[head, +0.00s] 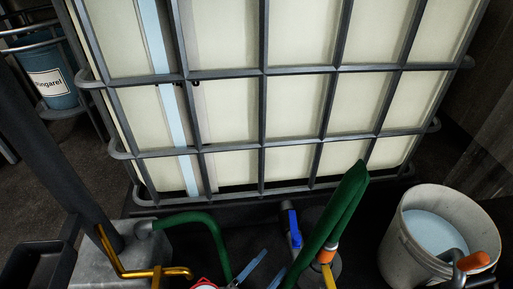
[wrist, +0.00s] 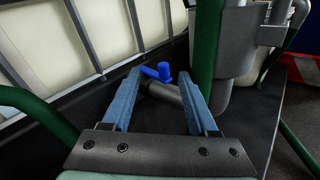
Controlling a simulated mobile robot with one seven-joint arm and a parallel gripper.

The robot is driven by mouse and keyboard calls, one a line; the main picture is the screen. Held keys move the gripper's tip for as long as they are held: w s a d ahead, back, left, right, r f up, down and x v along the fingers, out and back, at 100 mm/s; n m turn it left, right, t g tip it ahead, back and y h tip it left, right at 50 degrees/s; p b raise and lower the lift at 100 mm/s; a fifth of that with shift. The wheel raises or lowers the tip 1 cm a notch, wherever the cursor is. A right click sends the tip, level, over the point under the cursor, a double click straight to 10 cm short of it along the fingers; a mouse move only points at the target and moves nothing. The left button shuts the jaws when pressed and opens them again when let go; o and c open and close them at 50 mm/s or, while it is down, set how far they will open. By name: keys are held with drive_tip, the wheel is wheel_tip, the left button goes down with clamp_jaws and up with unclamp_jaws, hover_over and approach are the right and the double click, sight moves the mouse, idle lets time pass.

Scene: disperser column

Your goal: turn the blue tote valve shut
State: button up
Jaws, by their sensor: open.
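The tote (head: 235,120) is a large pale container in a grey cage, filling the top of the head view. Its blue valve (head: 293,228) sits low at its front edge. In the wrist view the blue valve handle (wrist: 157,72) has a short lever and an upright knob, above a grey outlet (wrist: 166,93). My gripper (head: 276,261) has light blue fingers, open and empty. In the wrist view my gripper (wrist: 160,77) points at the valve, which appears between and beyond the fingertips. I see no contact. The left finger partly overlaps the lever's near side.
A green hose (head: 205,226) and yellow pipe (head: 150,272) lie left of my gripper. A thick green piece (head: 333,215) rises close to the valve's right. A white bucket of pale blue liquid (head: 438,228) stands at right. A dark post (head: 55,150) is at left.

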drive_tip(key=w+r+m+t+y+p, duration=0.1)
drive_tip(key=w+r+m+p, duration=0.3)
drive_tip(key=r, duration=1.3)
drive_tip(key=w+a+r+m+t+y+p, duration=0.1)
drive_tip(key=w+r+m+y+p, duration=0.2)
drive_tip(key=w+r+m, duration=0.5)
drive_tip(key=shift+w+a+r+m+t+y+p, duration=0.25)
drive_tip(key=shift+r+m+p, duration=0.9)
drive_tip(key=shift+r, duration=3.2)
drive_tip(key=shift+w+d+m+b, duration=0.1)
drive_tip(key=shift+m+b, duration=0.25)
